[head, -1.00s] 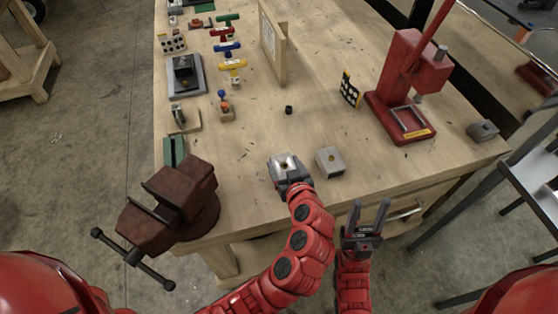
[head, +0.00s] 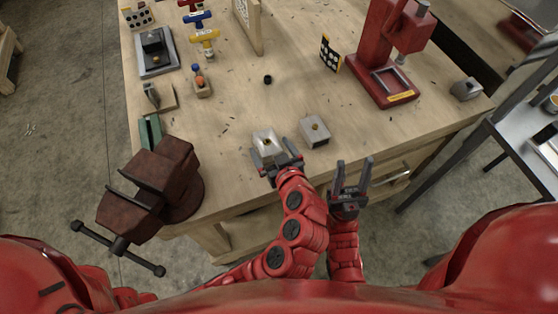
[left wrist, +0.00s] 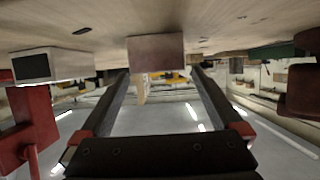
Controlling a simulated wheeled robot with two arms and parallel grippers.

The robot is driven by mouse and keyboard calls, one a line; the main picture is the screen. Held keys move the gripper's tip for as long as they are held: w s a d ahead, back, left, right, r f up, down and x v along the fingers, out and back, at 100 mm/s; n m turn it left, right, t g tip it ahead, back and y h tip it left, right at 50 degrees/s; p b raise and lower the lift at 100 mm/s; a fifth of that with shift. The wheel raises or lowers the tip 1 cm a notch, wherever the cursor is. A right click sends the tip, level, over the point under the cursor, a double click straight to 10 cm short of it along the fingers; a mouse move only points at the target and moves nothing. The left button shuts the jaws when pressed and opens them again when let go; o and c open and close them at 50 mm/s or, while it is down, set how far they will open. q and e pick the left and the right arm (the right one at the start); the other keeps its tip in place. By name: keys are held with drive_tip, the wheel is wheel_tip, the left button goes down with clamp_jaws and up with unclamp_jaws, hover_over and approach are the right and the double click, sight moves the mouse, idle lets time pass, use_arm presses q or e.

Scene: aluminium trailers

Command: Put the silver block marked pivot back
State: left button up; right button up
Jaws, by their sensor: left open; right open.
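A silver block (head: 267,143) with a dark hole in its top stands near the table's front edge. My left gripper (head: 276,160) is open at the near side of this block. In the left wrist view the block (left wrist: 155,52) shows just past and between the spread fingertips (left wrist: 160,75). A second silver block (head: 314,130) with a hole stands to its right. A third grey block (head: 467,89) is at the table's right corner. I cannot read a pivot mark on any of them. My right gripper (head: 350,175) is open and empty, in front of the table edge.
A brown vise (head: 150,190) stands at the front left corner. A red press (head: 395,50) stands at the back right, with a dotted card (head: 330,54) beside it. A small black ring (head: 267,79) lies mid-table. Bare wood surrounds it.

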use_arm(q)
drive_tip(key=b+v, duration=0.1)
drive_tip(key=v, duration=0.7)
drive_tip(key=shift+w, duration=0.1)
drive_tip(key=shift+s+d+r, duration=0.1)
drive_tip(key=shift+s+r, duration=0.05)
drive_tip(key=shift+s, duration=0.3)
